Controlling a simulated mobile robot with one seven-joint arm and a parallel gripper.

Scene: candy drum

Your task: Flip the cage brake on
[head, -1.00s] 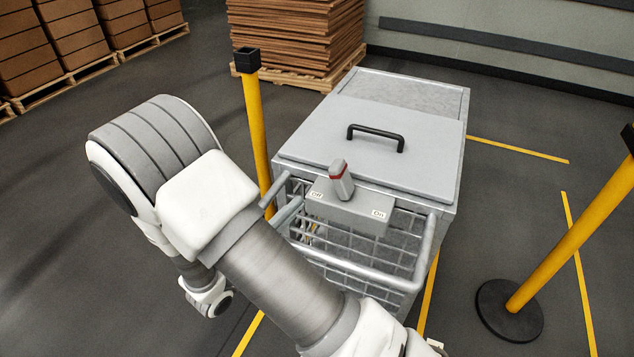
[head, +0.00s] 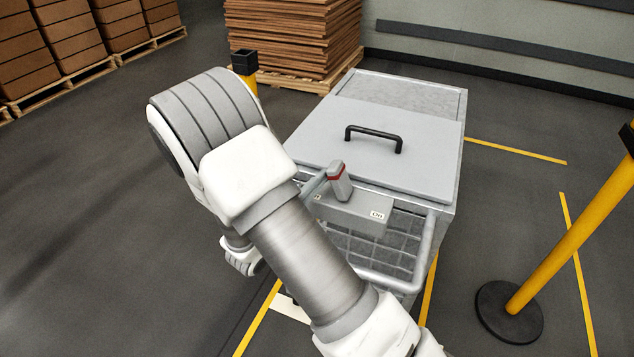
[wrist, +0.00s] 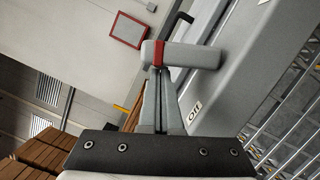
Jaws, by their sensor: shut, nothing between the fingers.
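The cage brake is a grey lever (head: 341,186) with a red band, standing on a grey switch box (head: 352,213) at the front of the metal cabinet. The lever leans toward the Off side, on the left. The On label (head: 377,214) shows at the right; the Off label is mostly covered in the head view but shows in the wrist view (wrist: 195,109). My gripper (head: 324,180) is shut and empty, its tips at the lever's left side. In the wrist view the fingertips (wrist: 158,72) are right by the lever (wrist: 185,55) near its red band; I cannot tell if they touch.
The cabinet lid has a black handle (head: 374,134) behind the lever. A wire cage with a rail (head: 425,255) lies below the switch box. A yellow post (head: 570,235) stands at the right, another behind my arm. Stacked boards (head: 295,40) are at the back.

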